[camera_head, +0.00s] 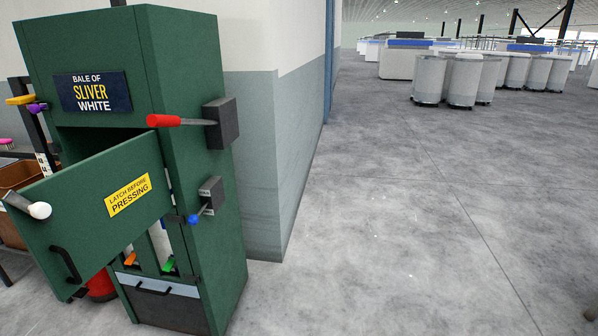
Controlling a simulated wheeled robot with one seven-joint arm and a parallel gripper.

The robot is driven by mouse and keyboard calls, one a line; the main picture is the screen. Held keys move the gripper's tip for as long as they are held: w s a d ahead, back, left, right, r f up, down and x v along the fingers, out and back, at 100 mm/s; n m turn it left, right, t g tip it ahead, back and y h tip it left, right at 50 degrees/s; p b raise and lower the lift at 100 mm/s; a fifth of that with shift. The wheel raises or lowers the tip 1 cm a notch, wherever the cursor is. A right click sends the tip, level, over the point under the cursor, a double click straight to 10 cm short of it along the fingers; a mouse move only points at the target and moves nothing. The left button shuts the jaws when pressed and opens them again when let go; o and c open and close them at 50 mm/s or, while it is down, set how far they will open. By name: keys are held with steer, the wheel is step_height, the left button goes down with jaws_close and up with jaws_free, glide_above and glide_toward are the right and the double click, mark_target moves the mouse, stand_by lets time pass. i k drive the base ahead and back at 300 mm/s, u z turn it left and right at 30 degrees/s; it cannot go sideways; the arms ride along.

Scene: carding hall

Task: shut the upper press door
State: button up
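The green press (205,255) stands at the left, with a dark sign reading "Bale of Sliver White" on its upper front. Its upper door (90,215) is open and swung out to the left, its hinged edge at the right of the opening. The door bears a yellow label (129,195), a black pull handle (65,265) near its lower left and a lever with a white ball end (39,210) at its free edge. The door hides most of the dark opening behind it. My gripper is not in this view.
A red-handled lever (164,121) and a blue-knobbed lever (193,219) stick out at the press's right side. The lower front has a black handle (155,291). A brown bin (15,174) stands behind at left. The floor to the right is clear.

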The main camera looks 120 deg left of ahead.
mark_target(100, 204)
steer(key=u, duration=4.45)
steer(key=i, duration=1)
steer(key=u, duration=0.55)
